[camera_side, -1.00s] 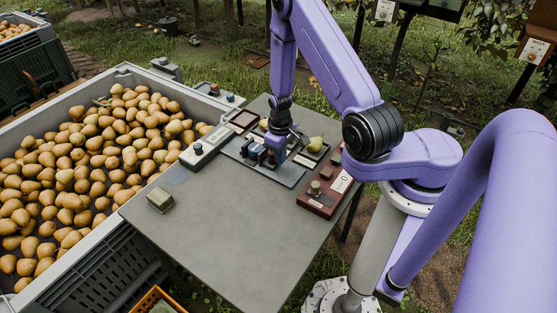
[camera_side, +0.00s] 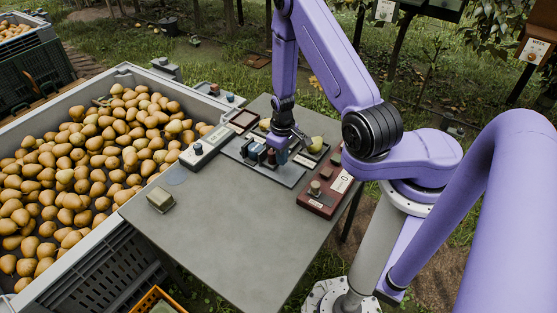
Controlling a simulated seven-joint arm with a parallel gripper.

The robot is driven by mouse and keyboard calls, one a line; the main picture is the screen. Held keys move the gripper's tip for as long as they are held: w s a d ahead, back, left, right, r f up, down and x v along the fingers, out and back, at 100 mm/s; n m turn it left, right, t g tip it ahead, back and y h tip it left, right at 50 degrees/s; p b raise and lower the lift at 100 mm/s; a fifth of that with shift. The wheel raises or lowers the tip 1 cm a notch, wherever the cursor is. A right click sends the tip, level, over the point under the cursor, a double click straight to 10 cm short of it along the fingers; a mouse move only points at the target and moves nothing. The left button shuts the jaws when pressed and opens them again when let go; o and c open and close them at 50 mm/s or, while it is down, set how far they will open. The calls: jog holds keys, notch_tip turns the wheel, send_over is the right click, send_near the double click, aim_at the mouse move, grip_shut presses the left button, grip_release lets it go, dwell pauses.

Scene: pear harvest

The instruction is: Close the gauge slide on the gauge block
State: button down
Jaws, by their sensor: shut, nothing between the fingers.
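My gripper (camera_side: 276,146) is shut and empty, pointing down at the gauge fixture near the back of the grey table. The gauge block (camera_side: 258,152) is a small dark and blue-grey piece on a dark base plate (camera_side: 290,179), just below and left of my fingers.
A small olive block (camera_side: 160,199) sits on the table (camera_side: 230,240), whose front is clear. A pear-filled bin (camera_side: 75,278) stands left.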

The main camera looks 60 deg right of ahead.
notch_tip(320, 180, up, 8)
dwell(1.0)
jog(key=w+a+r+n, duration=0.1)
jog(key=a+r+n, duration=0.5)
jog(key=a+r, duration=0.55)
jog(key=s+r+n, duration=0.3)
jog(key=s+r, duration=0.1)
jog(key=s, duration=0.6)
jog(key=s+r+n, duration=0.3)
jog(key=s+r, duration=0.1)
jog(key=s, duration=0.7)
jog(key=shift+s+d+r+n, duration=0.2)
jog(key=shift+s+d+n, duration=0.1)
jog(key=shift+d, duration=0.05)
